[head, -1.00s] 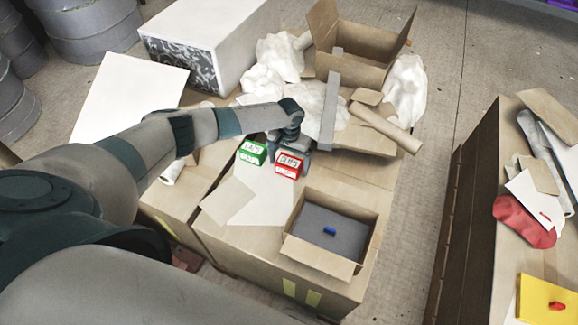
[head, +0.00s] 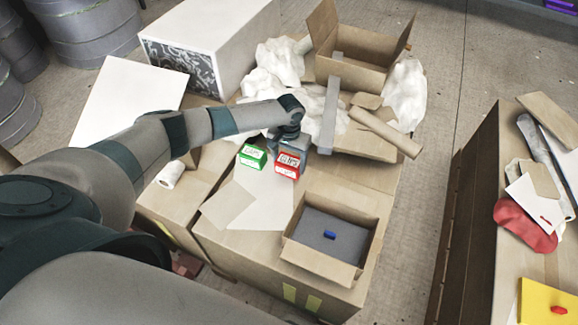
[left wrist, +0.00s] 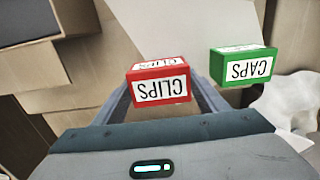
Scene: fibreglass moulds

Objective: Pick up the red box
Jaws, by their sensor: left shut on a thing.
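The red box (head: 287,165), with a white label, is at the middle of the cardboard-topped table in the head view. In the left wrist view the red box (left wrist: 159,84) reads "CLIPS" and sits between the two fingers. My left gripper (head: 291,150) comes down behind it and is shut on it; its fingers (left wrist: 160,95) flank the box's sides. Whether the box touches the surface below is hard to tell. My right gripper is not in view.
A green "CAPS" box (head: 252,157) stands just left of the red box. An open carton (head: 318,268) with a grey inside and a small blue item lies in front. A grey bar (head: 328,115) and a cardboard tube (head: 385,132) lie behind, to the right.

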